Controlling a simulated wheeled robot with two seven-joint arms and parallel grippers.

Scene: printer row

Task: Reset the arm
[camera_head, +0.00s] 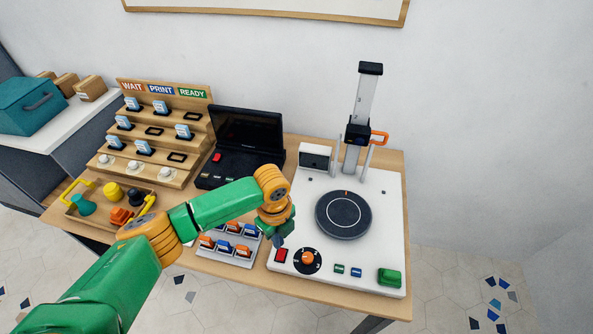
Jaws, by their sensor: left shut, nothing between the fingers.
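My left arm, green with orange joints, reaches in from the lower left across the front of the wooden table (340,296). My right gripper is not in view.
A tiered wooden rack (150,147) labelled WAIT, PRINT, READY stands at the back left beside a black laptop-like device (245,135). A wooden tray (72,214) of coloured knobs lies front left. A teal box (30,107) sits on the left counter. Floor on the right is free.

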